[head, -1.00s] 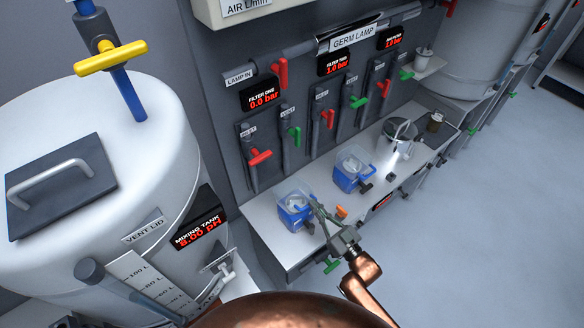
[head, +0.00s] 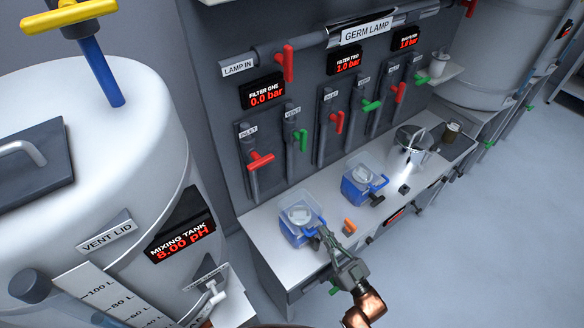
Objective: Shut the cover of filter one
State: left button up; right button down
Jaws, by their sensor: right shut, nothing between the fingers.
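Filter one (head: 297,232) is a blue housing with a clear upper part on the white bench, below the FILTER ONE display (head: 262,94), which reads 0.0 bar. Its clear cover (head: 301,204) rises at the back of the housing and looks raised; its exact angle is hard to tell. A round white piece shows inside. My right gripper (head: 325,238) is shut and empty, at the front right corner of filter one. I cannot tell whether its fingertips touch the housing. My left gripper is not in view.
Filter two (head: 356,190), a similar blue housing, stands to the right. A small orange piece (head: 349,226) lies between them on the bench (head: 330,206). A metal pot (head: 409,140) is farther right. Red and green valve handles line the wall behind; the mixing tank (head: 120,150) stands left.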

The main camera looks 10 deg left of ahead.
jog(key=shift+f, duration=0.5)
notch_tip(320, 180, up, 5)
jog(key=p, duration=0.4)
jog(key=b+v, duration=0.1)
jog(key=v, duration=0.9)
jog(key=shift+f, duration=0.55)
jog(key=shift+s+d, duration=0.1)
jog(key=shift+s, duration=0.05)
